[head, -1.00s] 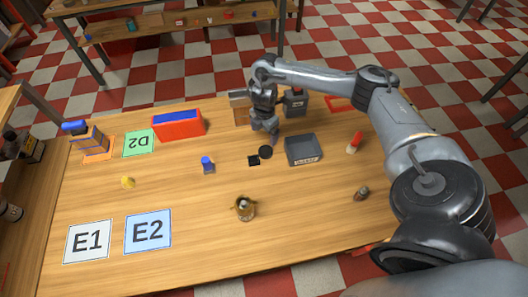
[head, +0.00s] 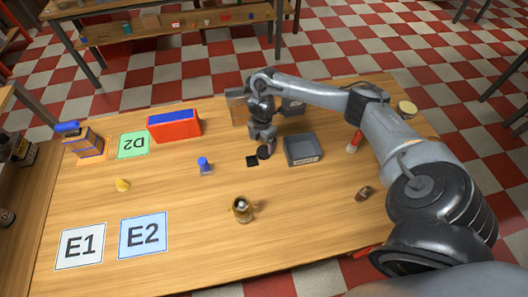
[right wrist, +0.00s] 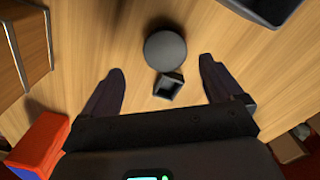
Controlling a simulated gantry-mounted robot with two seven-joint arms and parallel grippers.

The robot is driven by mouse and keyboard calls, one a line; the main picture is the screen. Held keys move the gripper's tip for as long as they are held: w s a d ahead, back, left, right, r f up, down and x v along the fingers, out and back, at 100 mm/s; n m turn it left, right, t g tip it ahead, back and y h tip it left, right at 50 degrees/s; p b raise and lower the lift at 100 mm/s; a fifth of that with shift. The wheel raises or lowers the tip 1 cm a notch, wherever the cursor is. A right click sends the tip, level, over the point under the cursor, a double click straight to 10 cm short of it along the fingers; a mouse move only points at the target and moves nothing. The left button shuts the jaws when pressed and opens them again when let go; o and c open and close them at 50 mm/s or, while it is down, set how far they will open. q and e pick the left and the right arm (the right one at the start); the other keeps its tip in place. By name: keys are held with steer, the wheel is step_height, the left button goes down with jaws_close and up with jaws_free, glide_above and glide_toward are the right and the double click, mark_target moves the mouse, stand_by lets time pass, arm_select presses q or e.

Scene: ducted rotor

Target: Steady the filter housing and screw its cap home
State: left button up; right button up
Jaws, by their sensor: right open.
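A round dark disc (head: 264,152) that looks like the cap lies on the table near its middle; it also shows in the right wrist view (right wrist: 166,50). A small black square piece (head: 251,161) with a hollow lies close beside it, also in the right wrist view (right wrist: 168,86); I cannot tell whether it is the filter housing. My right gripper (head: 263,146) is open and empty, pointing down just above the disc. In the right wrist view the disc shows between and a little beyond the fingertips (right wrist: 161,66). My left gripper is out of view.
A grey open bin (head: 290,161) stands right of the disc. A red box with blue inside (head: 173,127) is at the back left. The front right of the table is mostly clear.

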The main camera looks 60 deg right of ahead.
mark_target(263, 152)
steer(key=f, duration=0.4)
steer(key=shift+s+a, duration=0.25)
steer(key=shift+s, duration=0.15)
steer(key=shift+f, duration=0.55)
steer(key=c, duration=1.1)
